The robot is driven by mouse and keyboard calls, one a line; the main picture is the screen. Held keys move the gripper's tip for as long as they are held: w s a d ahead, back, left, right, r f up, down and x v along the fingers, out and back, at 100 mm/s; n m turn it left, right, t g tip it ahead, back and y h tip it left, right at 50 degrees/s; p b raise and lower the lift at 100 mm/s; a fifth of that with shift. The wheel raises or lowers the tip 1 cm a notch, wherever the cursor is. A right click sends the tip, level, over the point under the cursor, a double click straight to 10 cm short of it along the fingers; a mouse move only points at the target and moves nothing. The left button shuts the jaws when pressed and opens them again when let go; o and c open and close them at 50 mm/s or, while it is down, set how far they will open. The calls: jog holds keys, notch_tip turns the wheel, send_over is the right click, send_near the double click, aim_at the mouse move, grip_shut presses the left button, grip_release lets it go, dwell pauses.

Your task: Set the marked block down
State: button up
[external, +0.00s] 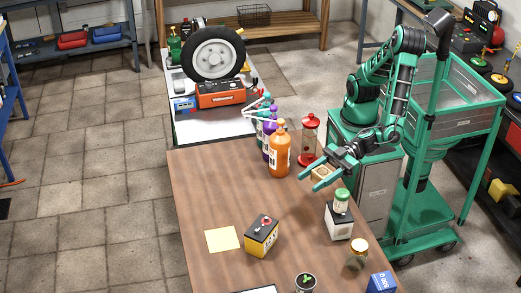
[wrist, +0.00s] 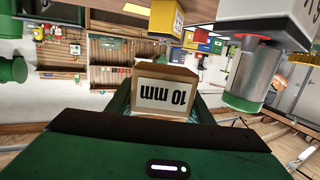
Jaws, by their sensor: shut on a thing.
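My gripper (external: 309,176) is shut on a small tan wooden block (external: 321,173), over the right part of the brown table (external: 205,190). The block (wrist: 165,92) fills the middle of the wrist view, between the two green fingers. Its white label reads "10 mm" upside down. The block appears to be above the tabletop, but its exact height is hard to tell. A flat pale yellow square (external: 222,239) lies on the table at the front left, with nothing on it.
A yellow-black battery (external: 261,236) stands right of the square. A white box with a green-lidded jar (external: 340,215), a glass jar (external: 357,254) and a blue box (external: 381,283) line the right edge. An orange bottle (external: 279,152) and red-topped container (external: 308,140) stand behind. The left middle is clear.

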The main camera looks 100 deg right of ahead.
aim_at(314, 180)
jog(key=d+f+m+h, duration=0.1)
jog(key=s+d+f+m+h, duration=0.1)
jog(key=d+f+h, duration=0.1)
jog(key=shift+s+f+t, duration=0.1)
jog(key=shift+s+t, duration=0.1)
jog(key=shift+t, duration=0.2)
jog(key=shift+s+d+f+m+h, duration=0.1)
jog(key=shift+s+d+m+h, duration=0.1)
jog(key=shift+s+m+h, duration=0.2)
jog(key=shift+s+d+f+m+h, duration=0.1)
jog(key=shift+s+d+m+h, duration=0.15)
jog(key=shift+s, duration=0.25)
jog(key=s+r+m+h, duration=0.1)
jog(key=s+h, duration=0.1)
jog(key=s, duration=0.7)
jog(key=shift+s+a+r, duration=0.25)
jog(key=shift+s+a, duration=0.1)
jog(key=shift+s, duration=0.05)
jog(key=w+d+f, duration=0.2)
jog(key=w, duration=0.1)
jog(key=w+d+f, duration=0.2)
jog(key=w, duration=0.1)
jog(key=w+d+f, duration=0.2)
jog(key=w+f, duration=0.1)
jog(key=w, duration=0.1)
jog(key=shift+w, duration=0.1)
jog(key=shift+f, duration=1.85)
jog(key=shift+f, duration=0.1)
jog(key=o, duration=1)
